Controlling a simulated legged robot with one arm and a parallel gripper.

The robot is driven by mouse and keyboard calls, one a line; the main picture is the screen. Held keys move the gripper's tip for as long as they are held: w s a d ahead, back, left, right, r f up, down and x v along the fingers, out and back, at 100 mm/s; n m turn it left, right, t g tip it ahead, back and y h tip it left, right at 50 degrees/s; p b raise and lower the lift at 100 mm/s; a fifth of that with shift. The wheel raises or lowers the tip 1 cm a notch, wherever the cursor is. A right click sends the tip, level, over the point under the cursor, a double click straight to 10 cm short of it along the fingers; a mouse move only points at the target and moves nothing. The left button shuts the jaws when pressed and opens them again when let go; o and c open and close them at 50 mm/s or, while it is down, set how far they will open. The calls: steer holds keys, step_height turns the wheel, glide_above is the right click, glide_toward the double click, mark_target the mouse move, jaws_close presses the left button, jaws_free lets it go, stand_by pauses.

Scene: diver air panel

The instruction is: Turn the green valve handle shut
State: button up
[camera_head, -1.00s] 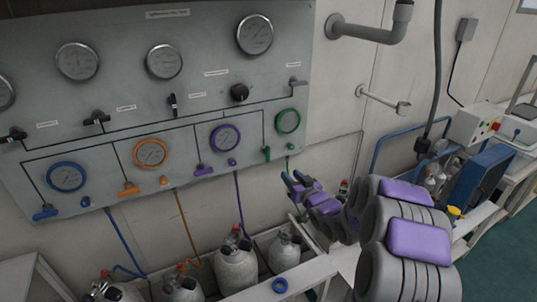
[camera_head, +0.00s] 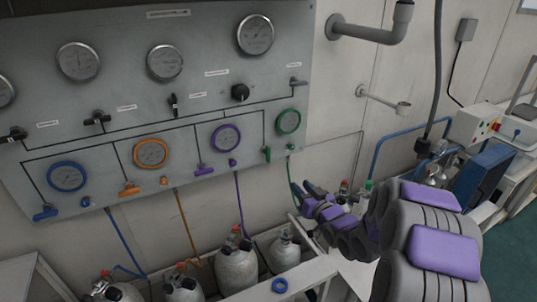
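The green valve handle (camera_head: 267,154) is a small upright lever near the lower right edge of the grey panel (camera_head: 190,100). It sits below and left of the green-ringed gauge (camera_head: 289,121). A small green fitting (camera_head: 290,146) with a green hose is to its right. My gripper (camera_head: 303,189), at the end of my grey and purple arm, is below and right of the handle in the picture and apart from it. Its two small fingertips look spread with nothing between them. The handle is in full view.
Gas cylinders (camera_head: 237,268) stand in a rack below. A grey pipe (camera_head: 365,32) and a wall bracket (camera_head: 383,98) stick out on the right.

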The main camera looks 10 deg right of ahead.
steer(key=shift+s+d, duration=0.1)
steer(key=shift+s, duration=0.3)
stand_by(0.5)
